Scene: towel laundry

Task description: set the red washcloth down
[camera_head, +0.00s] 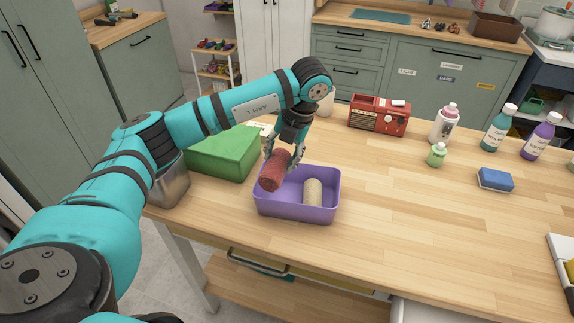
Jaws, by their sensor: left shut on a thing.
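The red washcloth (274,172) is rolled up and tilted. My left gripper (283,158) is shut on it and holds it over the left part of the purple bin (296,211). The roll's lower end overlaps the bin's left rim in this view; I cannot tell whether it touches the bin. A cream rolled cloth (313,193) stands in the right part of the same bin. My right gripper is not in view.
A red radio (378,116), bottles (498,129) and a blue sponge (496,179) are further right. The wooden table right of the bin is clear.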

